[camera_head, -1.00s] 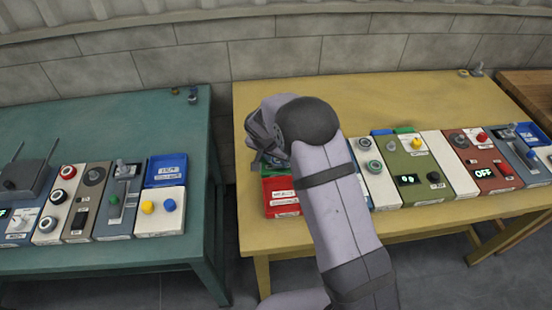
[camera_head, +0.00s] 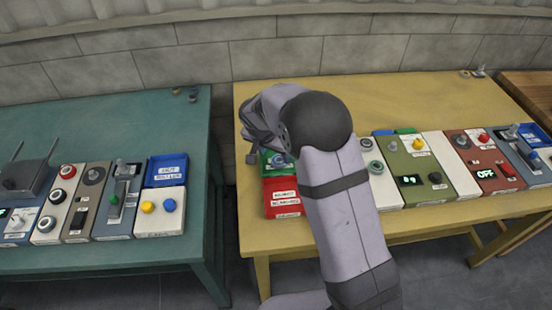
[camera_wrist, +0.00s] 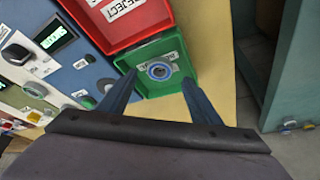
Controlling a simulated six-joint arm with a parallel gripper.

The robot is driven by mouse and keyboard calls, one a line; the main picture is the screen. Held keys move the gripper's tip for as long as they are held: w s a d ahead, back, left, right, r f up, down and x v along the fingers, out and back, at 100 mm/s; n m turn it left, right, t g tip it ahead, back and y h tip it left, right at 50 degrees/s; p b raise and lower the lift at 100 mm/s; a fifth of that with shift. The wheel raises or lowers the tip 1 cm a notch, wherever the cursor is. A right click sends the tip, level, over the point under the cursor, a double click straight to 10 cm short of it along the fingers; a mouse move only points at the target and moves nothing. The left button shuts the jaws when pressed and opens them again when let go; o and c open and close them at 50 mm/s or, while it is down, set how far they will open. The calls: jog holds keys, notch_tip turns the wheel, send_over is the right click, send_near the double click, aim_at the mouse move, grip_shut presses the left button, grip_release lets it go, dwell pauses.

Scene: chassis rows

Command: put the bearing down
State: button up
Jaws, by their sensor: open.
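The bearing (camera_wrist: 159,71), a small grey-blue ring with a dark centre, appears to lie flat on the floor of the green tray (camera_wrist: 182,48), over part of its white label. In the head view the bearing (camera_head: 279,160) also shows in the green tray (camera_head: 265,168), partly hidden by my arm. My gripper (camera_wrist: 159,79) is open above the tray, one finger on each side of the bearing in the wrist view. The fingers look clear of the ring, but the exact gap is hard to tell.
A red tray labelled REJECT (camera_wrist: 152,18) adjoins the green tray. Panels with knobs and displays, such as the olive one (camera_head: 408,168), stand to the right on the yellow table (camera_head: 400,95). A teal table (camera_head: 110,115) stands to the left across a gap.

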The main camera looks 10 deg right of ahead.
jog(key=b+v, duration=0.1)
jog(key=v, duration=0.6)
jog(key=s+d+f+n+g+y, duration=0.1)
jog(key=s+d+f+n+g, duration=0.1)
jog(key=s, duration=1.2)
jog(key=s+d+f+n+g+y, duration=0.1)
jog(key=s+d+n, duration=0.3)
jog(key=s, duration=1)
jog(key=d, duration=0.3)
jog(key=shift+s+f+n+g+y, duration=0.15)
jog(key=shift+f+n+g+y, duration=0.15)
jog(key=shift+f+n+g, duration=0.1)
jog(key=shift+r+p, duration=0.7)
jog(key=shift+r, duration=0.1)
